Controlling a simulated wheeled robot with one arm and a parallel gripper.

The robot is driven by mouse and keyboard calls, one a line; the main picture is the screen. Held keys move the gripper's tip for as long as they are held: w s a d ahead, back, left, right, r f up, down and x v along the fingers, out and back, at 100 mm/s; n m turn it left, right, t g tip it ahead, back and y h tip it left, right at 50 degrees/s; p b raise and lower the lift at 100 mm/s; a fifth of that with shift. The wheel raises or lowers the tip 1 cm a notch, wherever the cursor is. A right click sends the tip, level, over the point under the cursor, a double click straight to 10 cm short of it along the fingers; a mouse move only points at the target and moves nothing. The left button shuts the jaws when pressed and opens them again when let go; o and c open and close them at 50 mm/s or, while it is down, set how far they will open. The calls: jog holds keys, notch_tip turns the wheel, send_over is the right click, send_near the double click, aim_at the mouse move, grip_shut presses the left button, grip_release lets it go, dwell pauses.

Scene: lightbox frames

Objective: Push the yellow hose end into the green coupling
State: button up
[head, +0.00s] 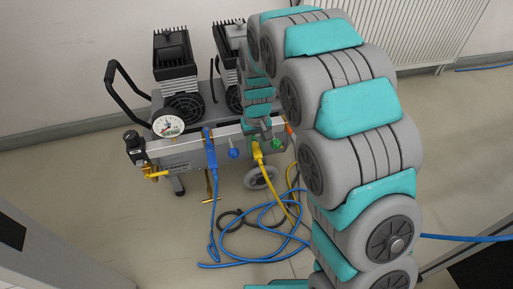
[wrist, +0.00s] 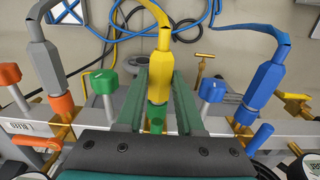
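The yellow hose end (wrist: 160,70) stands between the two green fingers of my gripper (wrist: 161,82). Both fingers lie close against its sides, and it looks held. The green coupling (wrist: 157,114) shows directly below the hose end, between the fingers and in line with it. How deep the hose end sits in it I cannot tell; the gripper body hides part of the joint. In the head view, the yellow hose end (head: 257,153) is at the front of the silver bar, under my gripper (head: 258,137); the coupling is hidden there.
A blue hose end (wrist: 262,88) sits at its blue coupling on the right, and a grey hose end (wrist: 42,62) at an orange one on the left. A green knob (wrist: 104,82) and blue knob (wrist: 212,87) flank the fingers closely. Loose hoses (head: 260,215) lie on the floor.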

jog(key=o, duration=0.5)
jog(key=shift+c, duration=0.2)
jog(key=shift+r, duration=0.15)
notch_tip(320, 180, up, 7)
jog(key=shift+r+b, duration=0.15)
jog(key=shift+b, duration=0.2)
jog(key=shift+r, duration=0.15)
